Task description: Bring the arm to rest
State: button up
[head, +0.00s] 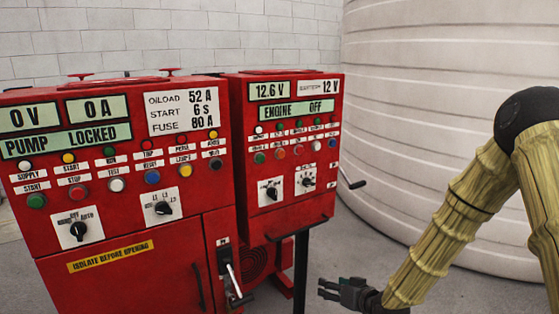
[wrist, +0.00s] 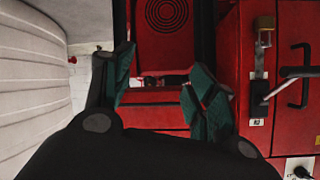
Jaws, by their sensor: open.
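My gripper (head: 328,289) is low in the head view, right of the two red cabinets, at the end of my arm that comes down from the right. Its fingers point left. In the wrist view its two green-padded fingers (wrist: 160,80) stand apart with nothing between them. Past the gap lies a red surface, apart from the fingers as far as I can tell. The left cabinet (head: 120,270) reads "PUMP LOCKED", and the right cabinet (head: 290,222) reads "ENGINE OFF".
A lever switch (head: 234,280) sits low on the left cabinet; it shows in the wrist view (wrist: 288,78) right of the fingers, near a brass-coloured piece (wrist: 264,28). A crank handle (head: 352,183) juts from the right cabinet. A big white tank (head: 430,110) stands behind; grey floor (head: 470,290) is open.

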jog(key=s+f+m+g+h+p, duration=0.1)
jog(key=s+f+g+h, duration=0.15)
jog(key=s+f, duration=0.85)
jog(key=s+d+f+g+h+p, duration=0.1)
jog(key=s+f+g, duration=0.3)
jog(key=s, duration=1.3)
jog(key=s+d+f+m+g+h+p, duration=0.1)
jog(key=s+d+f+g, duration=0.3)
jog(key=s, duration=1.3)
notch_tip(320, 180, down, 2)
jog(key=shift+d+f+h+p, duration=0.15)
jog(key=shift+d+h+p, duration=0.2)
jog(key=shift+h, duration=0.3)
jog(key=shift+g, duration=0.25)
